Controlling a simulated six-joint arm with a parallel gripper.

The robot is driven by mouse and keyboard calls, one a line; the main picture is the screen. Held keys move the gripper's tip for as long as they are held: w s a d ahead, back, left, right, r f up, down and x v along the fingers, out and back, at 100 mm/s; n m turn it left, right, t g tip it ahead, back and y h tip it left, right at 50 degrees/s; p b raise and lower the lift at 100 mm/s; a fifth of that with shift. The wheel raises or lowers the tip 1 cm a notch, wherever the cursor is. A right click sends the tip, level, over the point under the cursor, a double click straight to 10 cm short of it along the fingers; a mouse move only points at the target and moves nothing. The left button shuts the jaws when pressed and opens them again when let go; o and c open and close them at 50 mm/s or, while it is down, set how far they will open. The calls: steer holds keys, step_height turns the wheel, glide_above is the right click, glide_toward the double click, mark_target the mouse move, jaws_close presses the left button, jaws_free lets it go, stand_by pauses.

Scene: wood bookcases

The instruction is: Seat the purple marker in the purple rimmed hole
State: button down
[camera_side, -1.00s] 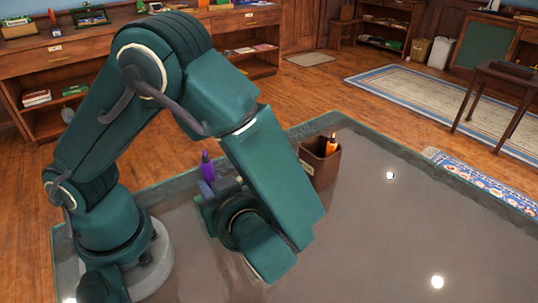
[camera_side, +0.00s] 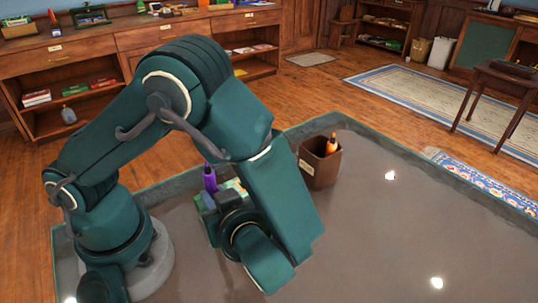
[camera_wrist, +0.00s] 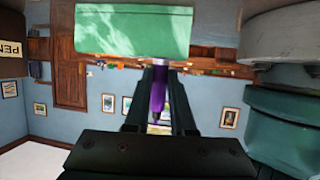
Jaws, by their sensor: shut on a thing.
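The purple marker (camera_side: 209,179) stands upright in my gripper (camera_side: 209,197), which is shut on it low over the grey table top. In the wrist view the marker (camera_wrist: 158,95) shows between the two dark fingers of my gripper (camera_wrist: 160,92). A green block (camera_side: 234,185) shows just behind my gripper in the side view, mostly hidden by it. In the wrist view a pale green face (camera_wrist: 132,31) fills the top, close to the marker's end. I cannot tell whether they touch. No purple rimmed hole is visible.
A brown box (camera_side: 318,168) holding an orange marker (camera_side: 331,144) stands to the right of my arm; its labelled side (camera_wrist: 10,52) shows in the wrist view. The table (camera_side: 400,230) is clear to the right, with a raised edge.

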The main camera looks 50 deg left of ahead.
steer(key=shift+f, duration=0.55)
steer(key=c, duration=0.7)
jaws_free()
steer(key=shift+v, duration=2.6)
